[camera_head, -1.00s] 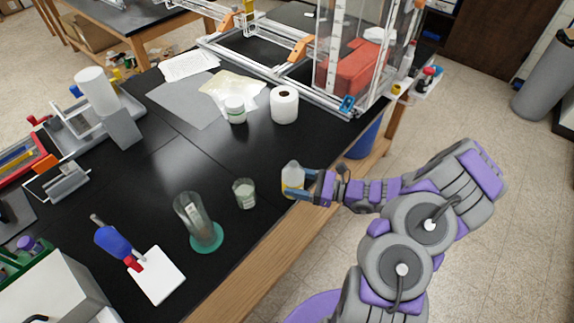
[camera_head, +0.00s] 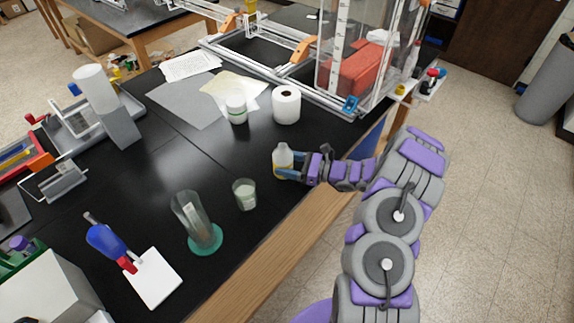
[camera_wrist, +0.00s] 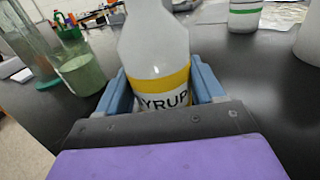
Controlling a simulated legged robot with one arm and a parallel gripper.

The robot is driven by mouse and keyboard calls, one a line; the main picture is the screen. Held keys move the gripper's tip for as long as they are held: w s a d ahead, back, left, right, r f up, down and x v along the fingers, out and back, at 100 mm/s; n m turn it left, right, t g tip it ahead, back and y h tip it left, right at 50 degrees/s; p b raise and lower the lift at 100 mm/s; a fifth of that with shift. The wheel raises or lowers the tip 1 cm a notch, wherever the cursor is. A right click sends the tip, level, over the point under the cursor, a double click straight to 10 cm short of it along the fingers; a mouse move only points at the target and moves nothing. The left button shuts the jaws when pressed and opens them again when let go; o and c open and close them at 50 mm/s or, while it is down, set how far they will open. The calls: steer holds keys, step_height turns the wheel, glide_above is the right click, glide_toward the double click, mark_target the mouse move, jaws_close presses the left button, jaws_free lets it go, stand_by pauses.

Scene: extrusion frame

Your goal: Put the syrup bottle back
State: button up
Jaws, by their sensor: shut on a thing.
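The syrup bottle (camera_head: 283,158) is a small white bottle with a yellow band, upright at the bench's right-hand part. In the wrist view the bottle (camera_wrist: 155,50) fills the middle, its label reading "YRUP". My gripper (camera_head: 290,173) is shut on it, with a blue finger on each side of the lower body. The wrist view shows my gripper (camera_wrist: 162,90) too, and hides the bottle's base. I cannot tell whether the base touches the black bench top (camera_head: 160,185).
A small glass (camera_head: 245,195) and a glass cylinder on a green base (camera_head: 197,222) stand to the lower left. A white jar (camera_head: 237,107) and a paper roll (camera_head: 286,105) stand behind. An extrusion frame (camera_head: 325,98) is at the back. The bench between bottle and jar is clear.

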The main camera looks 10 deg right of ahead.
steer(key=shift+a+r, duration=0.1)
steer(key=o, duration=1.2)
steer(key=shift+c, duration=0.2)
steer(key=shift+s, duration=0.1)
